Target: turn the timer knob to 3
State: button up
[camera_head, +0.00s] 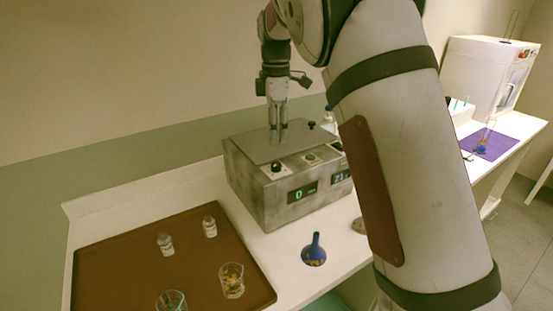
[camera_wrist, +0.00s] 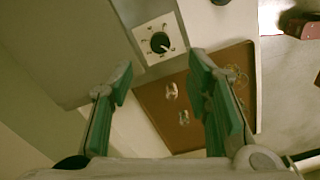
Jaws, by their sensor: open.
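The grey box device (camera_head: 262,190) stands on the white table, with small knobs on its sloped front strip and lit displays below. A black knob on a white marked plate (camera_head: 277,168) is at the left of the strip, above a display reading 0. In the wrist view the same dark knob (camera_wrist: 160,42) lies beyond and between the fingertips; the setting it points to is too small to tell. My gripper (camera_head: 278,138) points down over the device's top, behind the knob. In the wrist view my gripper (camera_wrist: 160,78) is open, with nothing between its fingers.
A brown tray (camera_head: 130,255) with small bottles (camera_head: 165,243) and glasses (camera_head: 231,281) lies left of the device. A blue flask (camera_head: 315,250) stands in front. My arm hides the device's right end.

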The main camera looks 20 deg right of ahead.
aim_at(276, 164)
notch_tip(276, 164, down, 9)
jog(key=shift+f+p, duration=0.2)
jog(key=shift+p, duration=0.7)
grip_shut()
